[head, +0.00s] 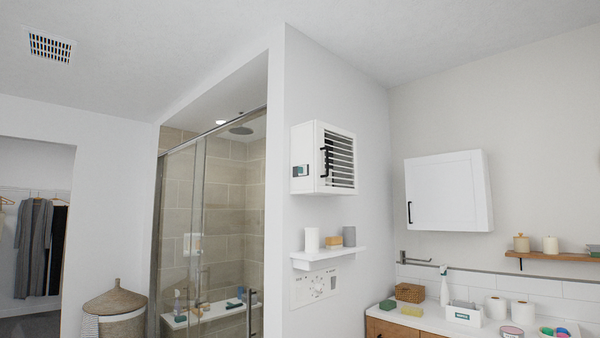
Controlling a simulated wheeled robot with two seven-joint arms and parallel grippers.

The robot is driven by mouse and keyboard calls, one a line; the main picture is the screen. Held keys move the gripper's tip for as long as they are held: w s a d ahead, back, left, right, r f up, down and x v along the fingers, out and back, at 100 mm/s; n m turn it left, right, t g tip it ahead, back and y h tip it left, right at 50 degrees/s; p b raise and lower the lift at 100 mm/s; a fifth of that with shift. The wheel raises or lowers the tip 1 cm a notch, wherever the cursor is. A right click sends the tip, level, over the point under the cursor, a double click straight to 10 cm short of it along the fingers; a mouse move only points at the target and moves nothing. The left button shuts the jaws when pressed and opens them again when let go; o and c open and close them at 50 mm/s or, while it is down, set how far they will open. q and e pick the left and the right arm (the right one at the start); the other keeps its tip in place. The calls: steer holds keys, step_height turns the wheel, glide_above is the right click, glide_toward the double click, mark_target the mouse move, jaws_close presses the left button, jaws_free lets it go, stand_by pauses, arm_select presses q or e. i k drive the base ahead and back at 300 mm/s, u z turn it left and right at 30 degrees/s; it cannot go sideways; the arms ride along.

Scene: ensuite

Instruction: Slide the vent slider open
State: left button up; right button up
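A white box-shaped vent unit (308,145) is mounted on the wall near the middle of the head view. Its right-hand face has dark horizontal slats (342,162), with gaps showing between them. A black upright handle (325,161) stands at the left edge of that slatted face. A small panel with teal and dark parts (300,170) is on the unit's left-hand face. I cannot tell how far the slider is open. Neither of my grippers is in view.
A white shelf (328,257) with small items is on the wall below the unit. A counter (425,321) with bottles and rolls stands at lower right. A white wall cabinet (448,190) hangs at right. A glass shower (210,225) and wicker basket (116,302) are at left.

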mark_target(302, 170)
steer(key=z, duration=0.15)
steer(key=i, duration=1.25)
steer(key=z, duration=0.75)
